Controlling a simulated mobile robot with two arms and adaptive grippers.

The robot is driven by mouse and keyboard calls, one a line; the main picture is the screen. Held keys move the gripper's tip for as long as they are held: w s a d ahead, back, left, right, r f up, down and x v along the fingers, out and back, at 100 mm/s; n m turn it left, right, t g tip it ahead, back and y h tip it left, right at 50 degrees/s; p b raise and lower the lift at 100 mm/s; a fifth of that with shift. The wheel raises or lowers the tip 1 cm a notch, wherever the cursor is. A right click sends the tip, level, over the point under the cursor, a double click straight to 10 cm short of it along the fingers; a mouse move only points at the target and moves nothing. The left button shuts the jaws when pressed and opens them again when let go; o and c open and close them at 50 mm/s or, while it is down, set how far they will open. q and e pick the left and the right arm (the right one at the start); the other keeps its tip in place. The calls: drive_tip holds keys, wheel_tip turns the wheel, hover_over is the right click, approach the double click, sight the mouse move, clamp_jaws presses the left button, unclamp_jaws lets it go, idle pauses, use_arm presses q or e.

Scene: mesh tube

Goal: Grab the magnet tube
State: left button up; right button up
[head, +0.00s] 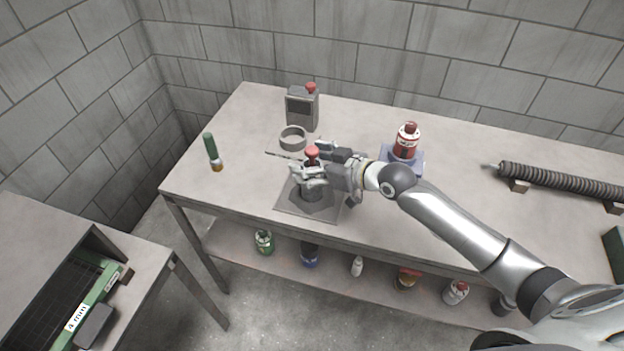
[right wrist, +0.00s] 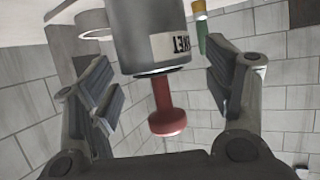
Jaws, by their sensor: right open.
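A grey cylinder (right wrist: 155,25) with a pale label and a red knobbed handle (right wrist: 167,122) shows in the right wrist view, between the spread fingers of my right gripper (right wrist: 158,80). In the head view the red knob (head: 312,151) shows between the fingers of my right gripper (head: 311,161), above a dark square plate (head: 290,207) on the table. The gripper is open; the fingers partly hide the cylinder in the head view. I cannot tell for sure which object is the magnet tube. My left gripper is not in view.
Several bottles stand on the lower shelf (head: 330,283).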

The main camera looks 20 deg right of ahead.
drive_tip(key=c, duration=1.7)
clamp_jaws()
drive_tip(key=shift+r, duration=0.2)
